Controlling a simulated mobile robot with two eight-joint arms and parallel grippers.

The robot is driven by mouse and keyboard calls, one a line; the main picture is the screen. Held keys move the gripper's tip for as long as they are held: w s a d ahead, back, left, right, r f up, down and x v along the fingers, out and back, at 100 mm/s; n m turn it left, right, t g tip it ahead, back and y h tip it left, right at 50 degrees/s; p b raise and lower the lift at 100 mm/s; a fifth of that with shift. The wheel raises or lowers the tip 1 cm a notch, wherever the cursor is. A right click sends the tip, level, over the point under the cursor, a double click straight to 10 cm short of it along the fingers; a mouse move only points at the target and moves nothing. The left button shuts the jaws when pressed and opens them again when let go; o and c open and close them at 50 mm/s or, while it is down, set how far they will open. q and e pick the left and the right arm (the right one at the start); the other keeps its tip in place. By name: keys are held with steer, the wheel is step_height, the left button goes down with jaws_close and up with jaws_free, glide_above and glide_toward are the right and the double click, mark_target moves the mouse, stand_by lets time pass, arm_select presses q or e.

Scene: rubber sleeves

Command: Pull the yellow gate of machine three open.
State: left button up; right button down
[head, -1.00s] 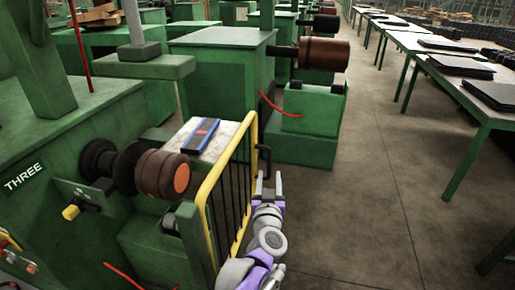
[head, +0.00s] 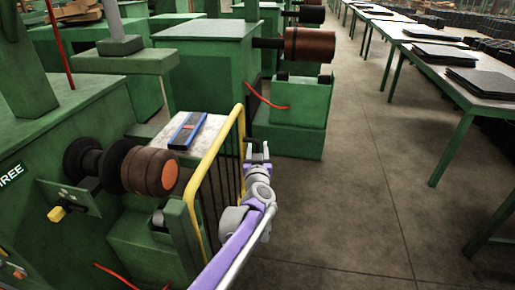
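The yellow gate (head: 212,153) of machine three stands at the machine's right side, a yellow tube frame with dark vertical bars. Its dark handle (head: 249,141) sticks out near the far upright, partly hidden by my gripper. My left gripper (head: 258,151) is at the handle, on the gate's aisle side. Its fingers look apart, with the handle at or between them; contact cannot be made out. The lower gate is partly hidden by my purple and grey arm. My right gripper is not in view.
Machine three (head: 50,140) carries a brown roller (head: 150,171) beside the gate. A blue tool (head: 187,131) lies on a pale plate behind it. Another green machine (head: 290,118) stands beyond. The aisle floor (head: 350,190) to the right is clear up to the tables (head: 468,105).

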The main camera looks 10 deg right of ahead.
arm_select(q)
jaws_close()
stand_by(1.4)
